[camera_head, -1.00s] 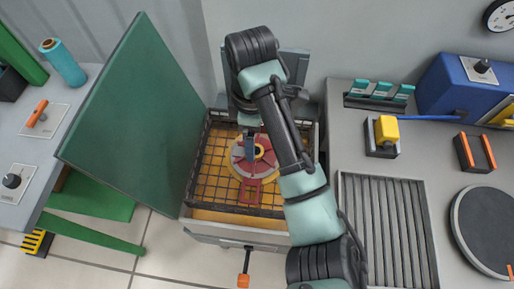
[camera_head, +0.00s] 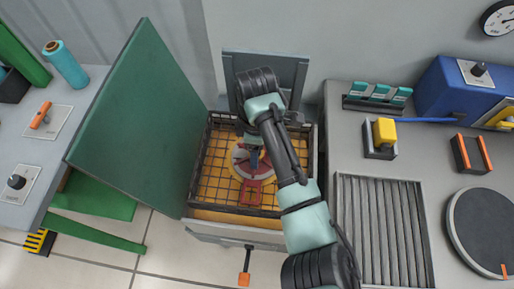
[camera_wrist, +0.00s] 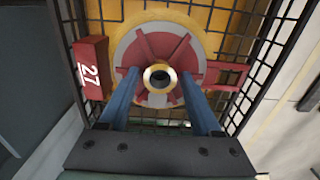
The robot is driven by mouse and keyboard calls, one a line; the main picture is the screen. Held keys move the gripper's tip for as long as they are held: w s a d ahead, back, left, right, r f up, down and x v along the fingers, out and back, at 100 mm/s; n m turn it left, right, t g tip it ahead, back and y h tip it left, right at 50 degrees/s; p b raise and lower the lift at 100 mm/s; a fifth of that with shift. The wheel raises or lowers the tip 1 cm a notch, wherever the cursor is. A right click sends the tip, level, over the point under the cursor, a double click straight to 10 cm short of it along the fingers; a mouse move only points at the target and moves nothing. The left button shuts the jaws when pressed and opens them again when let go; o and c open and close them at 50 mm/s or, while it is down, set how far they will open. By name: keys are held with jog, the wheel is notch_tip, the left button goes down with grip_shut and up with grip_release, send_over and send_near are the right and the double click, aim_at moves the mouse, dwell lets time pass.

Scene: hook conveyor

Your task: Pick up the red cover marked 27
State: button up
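A round red cover (camera_wrist: 185,52) with a grey ring and a brass hub (camera_wrist: 160,77) lies in the wire basket, and shows in the head view (camera_head: 240,152). A red block marked 27 (camera_wrist: 92,77) is left of the disc in the wrist view; I cannot tell whether it is joined to it. An open red loop (camera_wrist: 228,77) sticks out on the right side. My gripper (camera_wrist: 160,76) is open, its two blue fingers apart on either side of the hub, over the disc. Nothing is between them except the hub; contact is unclear. In the head view, my arm partly hides the disc.
The black wire basket (camera_head: 203,165) has walls around the disc and a yellow floor. A large green panel (camera_head: 135,120) stands close on the left. A counter with a ribbed grey mat (camera_head: 380,230) is on the right. A grey upright panel (camera_head: 290,72) is behind.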

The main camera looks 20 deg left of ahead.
grip_shut()
jog(key=shift+w+r, duration=0.1)
jog(key=shift+r, duration=0.05)
dwell(0.9)
